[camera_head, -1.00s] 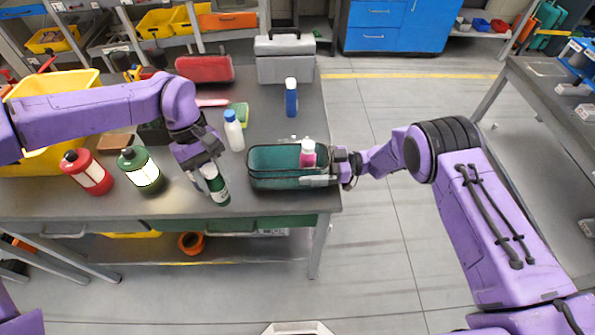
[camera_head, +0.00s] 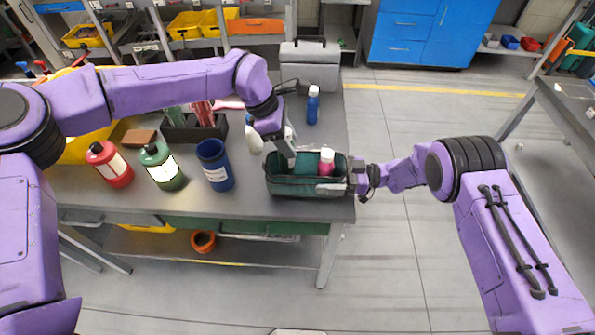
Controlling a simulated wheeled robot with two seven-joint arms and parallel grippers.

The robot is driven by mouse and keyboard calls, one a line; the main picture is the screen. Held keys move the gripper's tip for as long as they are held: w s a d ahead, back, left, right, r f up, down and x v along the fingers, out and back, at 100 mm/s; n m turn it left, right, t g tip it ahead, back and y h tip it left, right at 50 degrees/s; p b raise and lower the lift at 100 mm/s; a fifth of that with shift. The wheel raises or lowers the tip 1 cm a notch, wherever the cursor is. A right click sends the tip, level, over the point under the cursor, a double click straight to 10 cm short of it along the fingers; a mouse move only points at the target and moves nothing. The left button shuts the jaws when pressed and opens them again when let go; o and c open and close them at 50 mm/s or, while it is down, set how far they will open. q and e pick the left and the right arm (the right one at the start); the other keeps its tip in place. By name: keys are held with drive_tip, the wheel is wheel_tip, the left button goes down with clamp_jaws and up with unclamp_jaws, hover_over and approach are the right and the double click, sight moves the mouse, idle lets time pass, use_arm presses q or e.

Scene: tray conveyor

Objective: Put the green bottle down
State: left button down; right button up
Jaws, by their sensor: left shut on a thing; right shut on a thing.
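My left gripper (camera_head: 290,152) points down over the left part of the dark green bin (camera_head: 310,190). It is shut on the green bottle, which the gripper and the bin wall hide almost fully; I cannot tell whether it touches the bin floor. A pink bottle (camera_head: 326,163) stands in the right part of the bin. My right gripper (camera_head: 358,180) is shut on the bin's right end.
A white bottle (camera_head: 254,139) is partly behind my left arm. A blue bottle (camera_head: 312,106) and grey toolbox (camera_head: 309,66) stand behind.

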use_arm(q)
wheel_tip(320, 180, down, 7)
drive_tip(key=shift+r, duration=0.15)
drive_tip(key=c, duration=0.9)
unclamp_jaws()
drive_tip(key=shift+o, duration=0.2)
drive_tip(key=v, duration=1.2)
use_arm(e)
drive_tip(key=o, duration=0.8)
use_arm(q)
drive_tip(key=shift+a, duration=0.1)
use_arm(e)
drive_tip(key=shift+d, duration=0.1)
